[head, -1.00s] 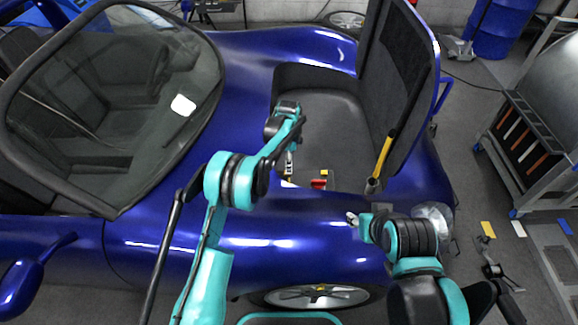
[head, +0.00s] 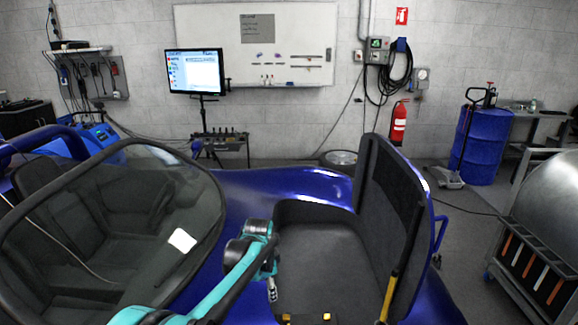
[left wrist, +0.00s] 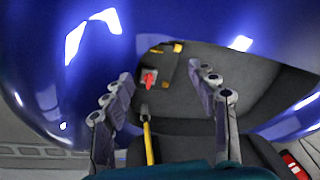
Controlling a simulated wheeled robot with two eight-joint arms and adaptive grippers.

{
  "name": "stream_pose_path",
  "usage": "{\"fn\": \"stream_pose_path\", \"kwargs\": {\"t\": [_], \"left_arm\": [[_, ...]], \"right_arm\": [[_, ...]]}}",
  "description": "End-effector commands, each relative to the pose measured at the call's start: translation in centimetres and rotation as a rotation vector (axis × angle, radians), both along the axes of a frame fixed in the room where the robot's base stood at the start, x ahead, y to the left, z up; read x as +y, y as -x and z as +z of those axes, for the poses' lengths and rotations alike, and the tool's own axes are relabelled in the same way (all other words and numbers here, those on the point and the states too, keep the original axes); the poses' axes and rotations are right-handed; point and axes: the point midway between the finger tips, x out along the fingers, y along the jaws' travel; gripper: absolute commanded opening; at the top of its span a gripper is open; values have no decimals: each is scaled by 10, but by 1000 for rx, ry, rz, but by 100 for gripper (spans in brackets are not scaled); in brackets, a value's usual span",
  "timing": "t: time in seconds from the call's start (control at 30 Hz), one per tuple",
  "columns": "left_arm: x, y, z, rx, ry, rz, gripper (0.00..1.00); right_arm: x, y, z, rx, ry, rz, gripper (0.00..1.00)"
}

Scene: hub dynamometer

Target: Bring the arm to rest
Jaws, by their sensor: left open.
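My left arm comes in from the lower left in the head view. Its gripper (head: 272,290) points down at the left side of the blue car's open compartment (head: 325,255). In the left wrist view its two fingers (left wrist: 160,82) are spread wide with nothing between their tips. A red part (left wrist: 150,78) on a dark block shows beyond the fingers, apart from them. My right gripper is in neither current view.
The windshield (head: 110,225) is on the left. A cart (head: 535,260) and a blue drum (head: 485,145) stand at the right.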

Motion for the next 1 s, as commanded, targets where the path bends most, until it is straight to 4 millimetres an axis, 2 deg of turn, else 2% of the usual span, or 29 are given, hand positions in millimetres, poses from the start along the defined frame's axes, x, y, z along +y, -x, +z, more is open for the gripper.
{"fn": "stream_pose_path", "kwargs": {"t": [0.03,0.2,0.4,0.57,0.7,0.83,1.0], "left_arm": [[10,17,18,-20,13,57,59],[38,73,64,-98,70,266,59],[67,148,92,-186,153,508,59],[86,209,94,-254,232,696,59],[99,256,82,-309,305,847,59],[106,286,68,-345,362,953,59],[110,304,56,-369,402,1023,59]], "right_arm": [[0,0,0,0,0,0,42],[0,0,0,0,0,0,42],[0,0,0,0,0,0,42],[0,0,0,0,0,0,42],[0,0,0,0,0,0,42],[0,0,0,0,0,0,42],[0,0,0,0,0,0,42]]}}
